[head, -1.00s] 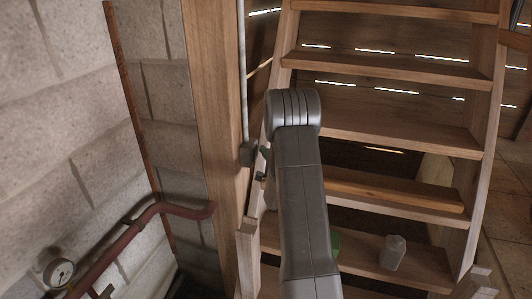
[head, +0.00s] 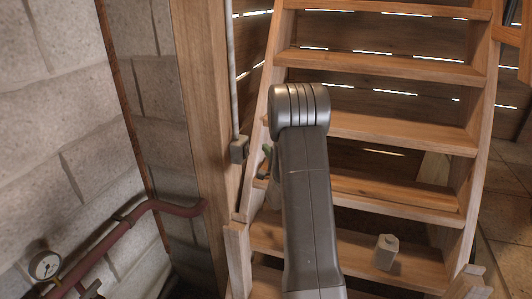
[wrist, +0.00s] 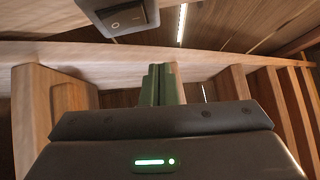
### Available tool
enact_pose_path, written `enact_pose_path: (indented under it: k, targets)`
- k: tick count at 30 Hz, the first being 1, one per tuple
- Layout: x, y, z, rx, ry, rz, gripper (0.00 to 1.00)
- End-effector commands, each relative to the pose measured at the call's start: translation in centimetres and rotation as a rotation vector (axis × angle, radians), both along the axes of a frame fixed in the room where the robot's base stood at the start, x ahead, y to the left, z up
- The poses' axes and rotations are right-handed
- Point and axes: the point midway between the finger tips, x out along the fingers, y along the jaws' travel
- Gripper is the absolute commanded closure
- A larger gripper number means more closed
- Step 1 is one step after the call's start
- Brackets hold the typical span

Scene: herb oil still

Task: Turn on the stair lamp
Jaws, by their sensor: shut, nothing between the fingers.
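The lamp switch is a small grey box (head: 238,149) on the wooden post left of the stairs, at the lower end of a grey conduit. In the wrist view the switch box (wrist: 125,17) is at the top edge, partly cut off, with a dark rocker on its face. I cannot tell which way the rocker is set. My gripper (head: 265,162) is partly hidden behind my arm, just right of the switch and apart from it. Its green fingers (wrist: 162,85) are together and empty, below and right of the switch in the wrist view. No lamp is recognisable.
The wooden stairs (head: 385,68) rise behind and right of my arm. A small grey canister (head: 386,252) stands on a low tread. A reddish pipe (head: 112,235) and a round gauge (head: 45,265) are at the lower left by the block wall (head: 75,125).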

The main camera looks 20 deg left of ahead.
Motion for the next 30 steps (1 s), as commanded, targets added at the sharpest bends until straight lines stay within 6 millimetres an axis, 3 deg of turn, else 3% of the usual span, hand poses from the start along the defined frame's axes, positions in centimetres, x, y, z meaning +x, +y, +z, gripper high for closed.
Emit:
enact_pose_path:
  k: [15, 30]
  targets:
    - [-5.3, -5.8, 0.6, 0.001, -0.001, 0.001, 1.0]
    - [-5.7, -6.2, 0.8, 0.0, 0.0, 0.002, 1.0]
